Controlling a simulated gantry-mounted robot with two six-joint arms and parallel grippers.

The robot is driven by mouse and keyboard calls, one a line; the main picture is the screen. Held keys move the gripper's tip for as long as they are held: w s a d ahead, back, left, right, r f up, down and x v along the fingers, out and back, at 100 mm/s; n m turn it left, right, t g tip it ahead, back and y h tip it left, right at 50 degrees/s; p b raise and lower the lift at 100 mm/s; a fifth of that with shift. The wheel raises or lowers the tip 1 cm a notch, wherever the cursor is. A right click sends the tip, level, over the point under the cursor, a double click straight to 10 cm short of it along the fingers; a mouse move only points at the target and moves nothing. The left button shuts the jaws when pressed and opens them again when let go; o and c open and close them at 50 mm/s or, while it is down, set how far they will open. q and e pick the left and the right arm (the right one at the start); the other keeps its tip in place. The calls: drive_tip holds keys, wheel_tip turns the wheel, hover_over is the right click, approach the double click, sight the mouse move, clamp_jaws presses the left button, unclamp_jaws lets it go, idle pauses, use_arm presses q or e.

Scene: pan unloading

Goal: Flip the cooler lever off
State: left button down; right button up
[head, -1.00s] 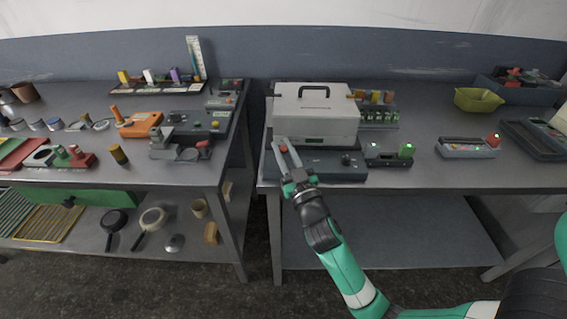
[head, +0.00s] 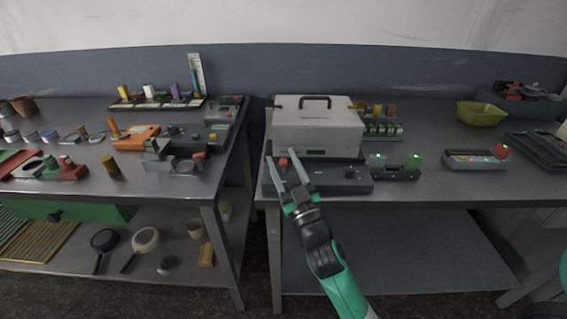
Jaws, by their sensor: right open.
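A pale box with a black handle (head: 315,132), which looks like the cooler, stands on the right table on a dark base (head: 325,178). A red knob (head: 283,162) is at the left of this base and a dark knob (head: 350,172) at its right; I cannot tell for sure which is the lever. My right gripper (head: 280,158) is open and empty at the base's left front. Its two fingers appear on either side of the red knob; contact cannot be made out. My left gripper is not in view.
A small device with green lights (head: 395,170) stands just right of the base. A white box with a red knob (head: 475,160) and a yellow-green bowl (head: 482,113) are farther right. A gap separates this table from the cluttered left table (head: 130,190).

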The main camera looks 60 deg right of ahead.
drive_tip(key=b+v, duration=0.3)
drive_tip(key=v, duration=0.8)
drive_tip(key=shift+s+a, duration=0.15)
drive_tip(key=shift+s, duration=0.1)
drive_tip(key=shift+f, duration=0.15)
